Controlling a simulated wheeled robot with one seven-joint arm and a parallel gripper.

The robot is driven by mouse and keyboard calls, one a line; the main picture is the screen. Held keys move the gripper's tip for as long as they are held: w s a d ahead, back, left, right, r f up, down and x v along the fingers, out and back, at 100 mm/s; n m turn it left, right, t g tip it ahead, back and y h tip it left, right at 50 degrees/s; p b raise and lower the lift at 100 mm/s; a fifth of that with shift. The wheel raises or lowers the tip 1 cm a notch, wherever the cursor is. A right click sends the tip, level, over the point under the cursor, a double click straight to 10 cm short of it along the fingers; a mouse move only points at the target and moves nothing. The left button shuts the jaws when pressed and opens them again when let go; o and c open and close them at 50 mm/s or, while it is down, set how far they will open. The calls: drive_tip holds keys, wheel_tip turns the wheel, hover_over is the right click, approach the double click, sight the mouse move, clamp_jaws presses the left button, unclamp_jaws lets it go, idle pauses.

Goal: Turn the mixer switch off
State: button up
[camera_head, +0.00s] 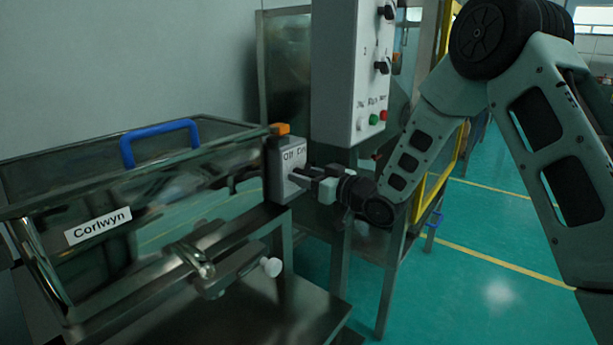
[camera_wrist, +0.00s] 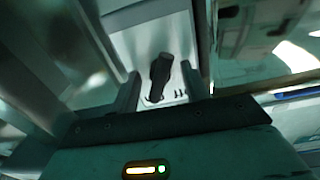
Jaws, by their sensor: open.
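The grey switch box (camera_head: 286,160) with "Off" and "On" lettering sits at the right end of the steel mixer (camera_head: 160,215), which bears a "Corlwyn" label. My gripper (camera_head: 301,177) is right in front of the box's face and hides the lower part of it. In the wrist view the black switch knob (camera_wrist: 161,76) stands on the pale panel (camera_wrist: 140,45). The knob lies between my open fingers (camera_wrist: 160,84), and a gap shows on each side. It is slightly tilted in that view. I cannot tell which setting it points to.
An orange block (camera_head: 280,129) tops the box. A grey control panel (camera_head: 345,75) with knobs and green and red buttons hangs behind and above my gripper. A blue handle (camera_head: 160,140) is on the mixer lid. Green floor (camera_head: 490,285) is open at right.

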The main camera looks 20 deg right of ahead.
drive_tip(key=c, duration=1)
drive_tip(key=shift+w, duration=0.1)
drive_tip(key=shift+n+b, duration=0.4)
drive_tip(key=shift+b, duration=0.15)
drive_tip(key=shift+f+n+b, duration=0.15)
drive_tip(key=shift+n+b, duration=0.95)
drive_tip(key=shift+b, duration=0.15)
drive_tip(key=n+b, duration=0.3)
drive_tip(key=b, duration=0.1)
drive_tip(key=shift+n, duration=0.3)
clamp_jaws()
drive_tip(key=n+b, duration=0.4)
unclamp_jaws()
drive_tip(key=shift+a+r+n+b, duration=0.1)
drive_tip(key=shift+r+n+b, duration=0.1)
drive_tip(key=shift+n+b, duration=0.7)
